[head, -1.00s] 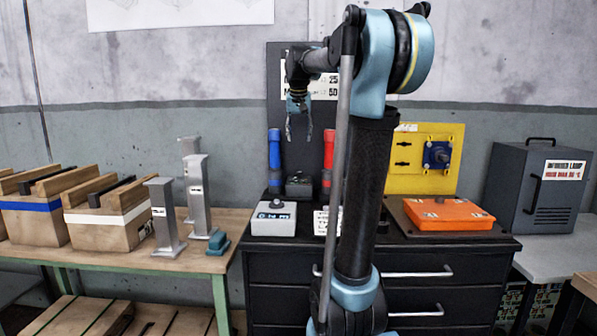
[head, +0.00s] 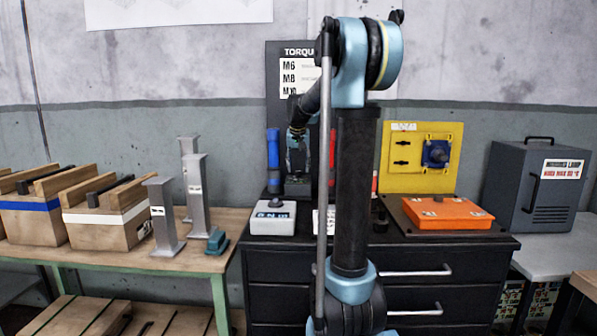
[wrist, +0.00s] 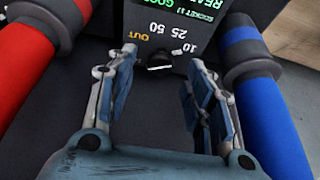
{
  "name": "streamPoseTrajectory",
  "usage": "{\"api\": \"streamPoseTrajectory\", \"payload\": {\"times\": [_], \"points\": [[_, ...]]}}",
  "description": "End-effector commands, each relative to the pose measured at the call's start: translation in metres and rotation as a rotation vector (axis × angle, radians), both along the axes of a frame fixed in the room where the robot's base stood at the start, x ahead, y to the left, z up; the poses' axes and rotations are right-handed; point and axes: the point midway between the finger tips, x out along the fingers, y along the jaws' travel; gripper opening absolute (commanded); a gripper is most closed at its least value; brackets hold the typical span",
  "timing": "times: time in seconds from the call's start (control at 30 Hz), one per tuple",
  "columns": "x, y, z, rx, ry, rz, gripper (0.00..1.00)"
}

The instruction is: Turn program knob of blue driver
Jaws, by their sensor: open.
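The blue driver (head: 273,165) stands upright at the back of the black cabinet; its blue body is at the right of the wrist view (wrist: 268,95). Between it and the red driver (wrist: 30,60) is a dark box with a display and a small dark knob (wrist: 158,62) beside the marks 10, 25, 50 and OUT. I cannot tell whether this knob belongs to the blue driver. My gripper (wrist: 160,80) is open and empty, and the knob appears between its fingertips. I see no clear contact. In the head view my gripper (head: 298,150) hangs above the dark box.
A white box (head: 272,226) with a dark knob on top stands in front of the blue driver. My arm hides most of the red driver in the head view. An orange case (head: 447,214) and a yellow panel (head: 395,178) are at right.

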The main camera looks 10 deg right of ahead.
Motion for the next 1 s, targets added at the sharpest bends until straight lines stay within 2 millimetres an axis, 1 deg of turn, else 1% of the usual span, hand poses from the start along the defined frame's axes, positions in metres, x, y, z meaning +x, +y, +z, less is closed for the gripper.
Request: {"api": "streamPoseTrajectory", "payload": {"times": [0.03,0.2,0.53,0.57,0.6,0.67,0.7,0.73,0.77,1.0], "points": [[0.003,-0.001,-0.006,0.0,0.0,0.0,0.48],[0.007,-0.002,-0.018,0.0,0.0,0.0,0.48],[0.008,-0.002,-0.02,0.0,0.0,-0.001,0.48],[0.008,-0.002,-0.02,0.0,0.0,-0.001,0.46],[0.008,-0.003,-0.02,0.0,0.0,-0.001,0.36],[0.008,-0.003,-0.02,0.0,0.0,-0.001,0.23],[0.008,-0.003,-0.02,0.0,0.0,-0.002,0.14],[0.008,-0.004,-0.02,0.0,0.0,-0.002,0.07],[0.008,-0.004,-0.02,0.0,0.0,-0.002,0.03],[0.008,-0.004,-0.02,0.0,0.0,0.006,0.03]]}}
